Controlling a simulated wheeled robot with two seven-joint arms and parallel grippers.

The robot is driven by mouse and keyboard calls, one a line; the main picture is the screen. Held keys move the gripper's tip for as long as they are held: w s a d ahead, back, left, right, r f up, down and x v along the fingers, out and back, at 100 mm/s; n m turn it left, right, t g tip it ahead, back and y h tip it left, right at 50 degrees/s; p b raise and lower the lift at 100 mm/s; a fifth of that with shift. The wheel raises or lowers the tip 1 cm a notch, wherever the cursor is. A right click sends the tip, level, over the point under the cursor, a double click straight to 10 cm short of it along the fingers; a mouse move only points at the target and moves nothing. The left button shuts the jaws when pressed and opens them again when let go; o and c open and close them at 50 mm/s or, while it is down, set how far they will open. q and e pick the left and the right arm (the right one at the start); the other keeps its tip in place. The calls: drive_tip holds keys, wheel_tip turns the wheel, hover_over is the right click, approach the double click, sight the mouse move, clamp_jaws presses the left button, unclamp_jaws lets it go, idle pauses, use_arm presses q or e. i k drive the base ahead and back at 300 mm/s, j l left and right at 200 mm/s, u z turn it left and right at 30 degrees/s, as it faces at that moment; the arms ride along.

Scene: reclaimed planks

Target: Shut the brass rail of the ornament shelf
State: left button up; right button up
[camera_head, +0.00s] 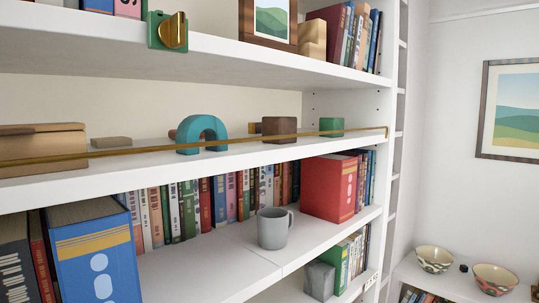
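The brass rail (245,139) is a thin bar running along the front of the middle shelf (200,158), a little above its edge. Its right end meets the shelf's right upright by a small brass fitting (386,132). Its left end runs out of the frame, so I cannot tell how it is held there. Behind the rail stand a teal arch (188,134), a dark brown block (279,124), a green block (331,123), a flat grey-brown block (110,141) and a wooden box (42,142). Neither of my grippers is in view.
A green plate with a brass knob (170,31) sits on the upper shelf's front edge. The lower shelf holds books, a red binder (328,188), a blue binder (95,262) and a grey mug (273,232). Two bowls (434,259) stand at the right. Its front stretch is bare.

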sight(20, 163)
drive_tip(key=k+l+u, duration=0.6)
drive_tip(key=l+u, duration=0.15)
drive_tip(key=k+l+u, duration=0.35)
drive_tip(key=k+j+u, duration=0.25)
